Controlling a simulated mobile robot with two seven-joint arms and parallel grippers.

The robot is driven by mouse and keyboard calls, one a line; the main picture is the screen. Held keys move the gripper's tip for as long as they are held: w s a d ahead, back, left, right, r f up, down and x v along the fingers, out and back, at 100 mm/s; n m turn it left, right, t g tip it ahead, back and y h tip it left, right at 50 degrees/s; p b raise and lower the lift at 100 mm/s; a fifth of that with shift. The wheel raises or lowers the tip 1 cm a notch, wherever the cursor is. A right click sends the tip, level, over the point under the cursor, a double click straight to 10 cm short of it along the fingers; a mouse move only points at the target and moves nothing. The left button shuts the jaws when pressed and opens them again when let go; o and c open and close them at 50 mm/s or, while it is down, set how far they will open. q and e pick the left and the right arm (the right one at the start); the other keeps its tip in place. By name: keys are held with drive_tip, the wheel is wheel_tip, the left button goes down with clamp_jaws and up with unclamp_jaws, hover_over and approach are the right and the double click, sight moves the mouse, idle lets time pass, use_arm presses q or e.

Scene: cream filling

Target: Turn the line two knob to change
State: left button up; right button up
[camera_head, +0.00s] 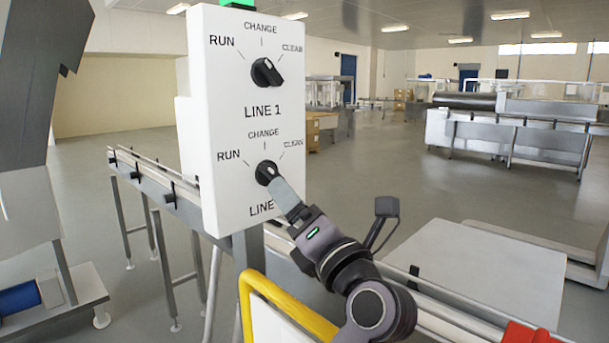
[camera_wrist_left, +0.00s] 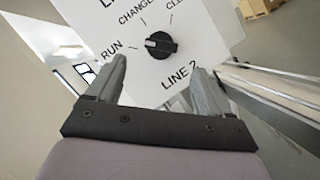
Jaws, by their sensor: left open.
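The line two knob (camera_head: 265,173) is a round black dial low on a white panel (camera_head: 220,190), with RUN, CHANGE and CLEAR printed around it. In the left wrist view the same knob (camera_wrist_left: 161,45) has a pale mark on its left side, towards RUN. My left gripper (camera_head: 277,185) is at the panel front, its fingers just below and right of the knob in the head view. In the left wrist view its fingers (camera_wrist_left: 160,82) are apart, with the knob beyond their tips and nothing between them. Contact cannot be told. My right gripper is not in view.
The line one knob (camera_head: 266,72) sits above on the same panel. A conveyor rail (camera_head: 160,178) runs behind the panel. A yellow bar (camera_head: 283,312) stands below it, and a red object (camera_head: 530,333) is at lower right. Open floor lies behind.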

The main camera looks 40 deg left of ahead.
sight(276, 175)
use_arm(q)
drive_tip(key=p+x, duration=0.2)
drive_tip(key=x, duration=0.4)
drive_tip(key=shift+w+d+r, duration=0.1)
drive_tip(key=shift+d, duration=0.05)
drive_tip(key=shift+w+a, duration=0.3)
drive_tip(key=shift+a, duration=0.4)
drive_tip(key=c, duration=1)
